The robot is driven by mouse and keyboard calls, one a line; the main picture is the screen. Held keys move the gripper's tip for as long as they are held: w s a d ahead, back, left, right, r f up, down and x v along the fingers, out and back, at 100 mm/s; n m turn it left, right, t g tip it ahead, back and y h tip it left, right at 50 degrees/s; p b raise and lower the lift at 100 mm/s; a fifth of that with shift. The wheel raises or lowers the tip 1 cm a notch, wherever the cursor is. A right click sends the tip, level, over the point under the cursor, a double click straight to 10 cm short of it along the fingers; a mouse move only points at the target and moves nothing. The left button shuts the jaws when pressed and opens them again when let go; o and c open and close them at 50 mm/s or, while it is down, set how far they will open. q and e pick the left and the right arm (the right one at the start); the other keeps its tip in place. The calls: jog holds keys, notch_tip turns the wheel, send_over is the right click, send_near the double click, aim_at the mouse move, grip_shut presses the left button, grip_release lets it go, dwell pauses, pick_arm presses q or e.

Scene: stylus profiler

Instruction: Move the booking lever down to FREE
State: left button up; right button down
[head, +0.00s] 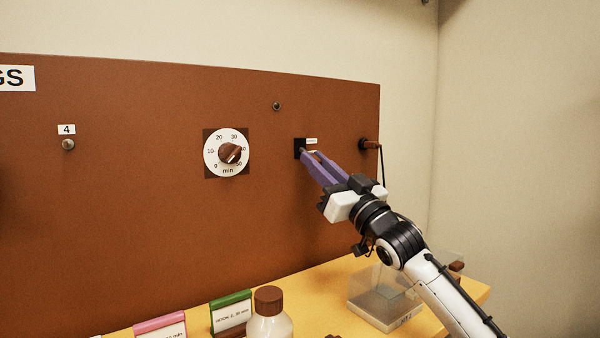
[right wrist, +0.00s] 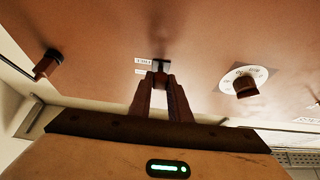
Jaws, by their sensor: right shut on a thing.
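The booking lever sits on a small black plate (head: 299,148) on the brown panel, right of the timer dial. My right gripper (head: 308,154) reaches up to it from the lower right, its purple fingers shut on the lever at the plate. The lever itself is mostly hidden between the fingertips, so its exact position is hard to tell. In the right wrist view, the fingertips (right wrist: 161,77) meet just in front of the black plate (right wrist: 161,64). Small white labels (right wrist: 143,61) sit beside the plate, too small to read surely. My left gripper is not in view.
The timer dial (head: 229,153) is left of the plate, and a brown plug with a cord (head: 369,144) is to its right. Below, the yellow shelf holds a brown-capped bottle (head: 269,315), a green-topped card holder (head: 231,312) and a clear box (head: 378,303).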

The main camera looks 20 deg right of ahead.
dwell(0.3)
jog(key=c, duration=1.6)
grip_release()
jog(key=shift+c, duration=0.2)
jog(key=s+d+f, duration=0.1)
jog(key=s+d, duration=0.1)
jog(key=s, duration=0.6)
jog(key=s+d+f, duration=0.1)
jog(key=s+d, duration=0.1)
jog(key=s, duration=0.6)
jog(key=shift+d+f, duration=0.2)
jog(key=shift+w, duration=0.1)
